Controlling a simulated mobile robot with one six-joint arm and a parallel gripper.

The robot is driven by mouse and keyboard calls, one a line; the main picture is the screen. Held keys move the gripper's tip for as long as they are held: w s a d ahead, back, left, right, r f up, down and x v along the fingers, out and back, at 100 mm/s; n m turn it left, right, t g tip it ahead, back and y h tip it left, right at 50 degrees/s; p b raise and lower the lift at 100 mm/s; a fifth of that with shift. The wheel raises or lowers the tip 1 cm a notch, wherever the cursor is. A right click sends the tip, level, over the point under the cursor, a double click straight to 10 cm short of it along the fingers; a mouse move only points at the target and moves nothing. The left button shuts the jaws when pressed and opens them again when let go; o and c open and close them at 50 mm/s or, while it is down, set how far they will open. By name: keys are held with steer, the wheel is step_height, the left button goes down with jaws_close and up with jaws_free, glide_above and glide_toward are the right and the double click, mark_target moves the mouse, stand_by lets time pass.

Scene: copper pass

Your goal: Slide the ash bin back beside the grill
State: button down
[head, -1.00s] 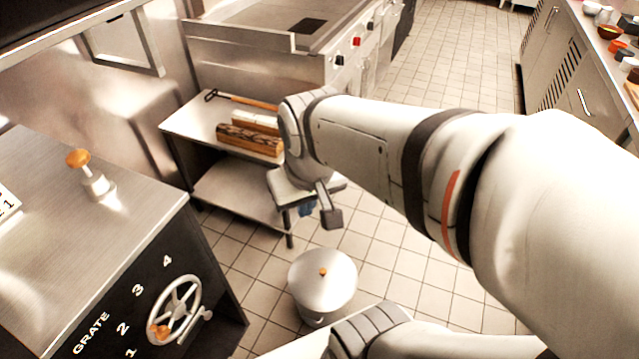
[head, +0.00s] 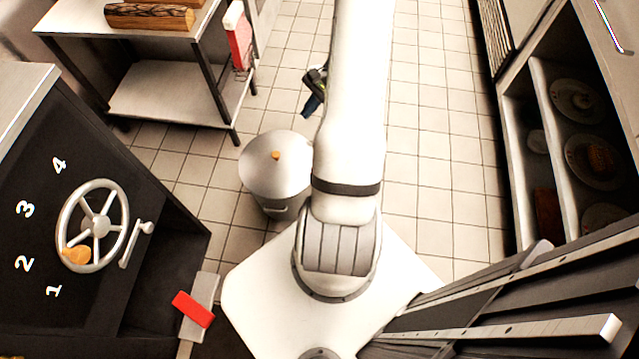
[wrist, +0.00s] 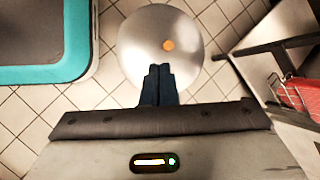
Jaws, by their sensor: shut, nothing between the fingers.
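The ash bin (head: 262,185), a round silver bin with a flat lid and an orange knob, stands upright on the tiled floor. It also shows from above in the wrist view (wrist: 185,72). The grill (head: 150,205), a dark unit with a numbered grate handwheel, stands to its left with a floor gap between. My gripper (head: 311,106) is beyond the bin and to its right in the head view, pointing down, shut and empty. In the wrist view the blue fingers (wrist: 158,72) overlap the lid's near edge; I cannot tell whether they touch it.
A steel table (head: 165,95) with a lower shelf and logs (head: 150,16) on top stands behind the bin. A red item (head: 239,42) hangs at its side. A shelf cabinet with plates (head: 590,155) stands at the right. The tiled floor (head: 440,130) between is clear.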

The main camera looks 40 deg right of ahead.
steer(key=s+d+f+m+t+b, duration=0.1)
steer(key=s+d+f+m+b, duration=0.25)
steer(key=f, duration=0.75)
steer(key=s+d+f+m+t+b, duration=0.2)
steer(key=s+f+m, duration=0.2)
steer(key=f, duration=0.7)
steer(key=s+d+f+m+t+b, duration=0.1)
steer(key=s+d+f+m+b, duration=0.25)
steer(key=f, duration=0.85)
steer(key=w+a+r+b+x, duration=0.1)
steer(key=b+x, duration=0.3)
steer(key=x, duration=0.8)
steer(key=shift+a+r+b, duration=0.4)
steer(key=shift+a, duration=0.1)
steer(key=shift+w, duration=0.15)
